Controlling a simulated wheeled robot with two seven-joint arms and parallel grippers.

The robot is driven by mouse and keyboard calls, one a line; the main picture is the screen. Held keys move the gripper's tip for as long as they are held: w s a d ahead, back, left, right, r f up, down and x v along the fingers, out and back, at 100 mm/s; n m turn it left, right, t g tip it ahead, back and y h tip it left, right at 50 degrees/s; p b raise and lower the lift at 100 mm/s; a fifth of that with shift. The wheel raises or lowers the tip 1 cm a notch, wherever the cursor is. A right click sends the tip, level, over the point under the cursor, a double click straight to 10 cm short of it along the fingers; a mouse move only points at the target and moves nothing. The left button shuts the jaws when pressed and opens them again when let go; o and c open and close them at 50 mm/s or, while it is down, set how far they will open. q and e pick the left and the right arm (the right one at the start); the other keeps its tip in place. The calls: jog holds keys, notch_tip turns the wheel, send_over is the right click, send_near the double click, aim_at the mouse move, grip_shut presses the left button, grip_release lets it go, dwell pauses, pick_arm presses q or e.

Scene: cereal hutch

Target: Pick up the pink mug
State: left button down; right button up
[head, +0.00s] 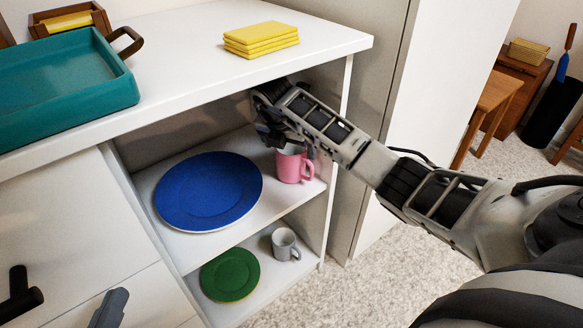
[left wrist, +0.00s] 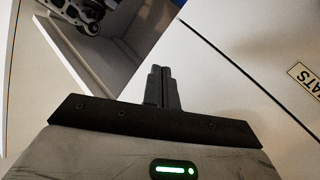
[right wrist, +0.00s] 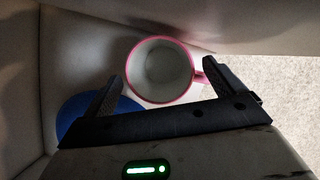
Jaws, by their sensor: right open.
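The pink mug (head: 289,165) stands upright on the upper shelf of the open hutch, right of the blue plate, with its handle toward the right. My right gripper (head: 278,138) reaches under the counter top and is just above the mug, hiding part of its rim. In the right wrist view the mug's pink rim and pale inside (right wrist: 162,70) show between the open fingers (right wrist: 163,88). Its handle is beside the right finger; contact cannot be told. My left gripper (left wrist: 161,87) is shut and empty; its tip (head: 108,308) shows low in the head view.
The blue plate (head: 208,190) lies left of the mug. A green plate (head: 230,275) and a grey mug (head: 284,244) are on the lower shelf. The counter top (head: 190,62) overhangs the shelf and bears a teal tray (head: 65,85) and yellow stacked pieces (head: 260,39).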

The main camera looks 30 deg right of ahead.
jog(key=c, duration=1.6)
jog(key=shift+r, duration=0.15)
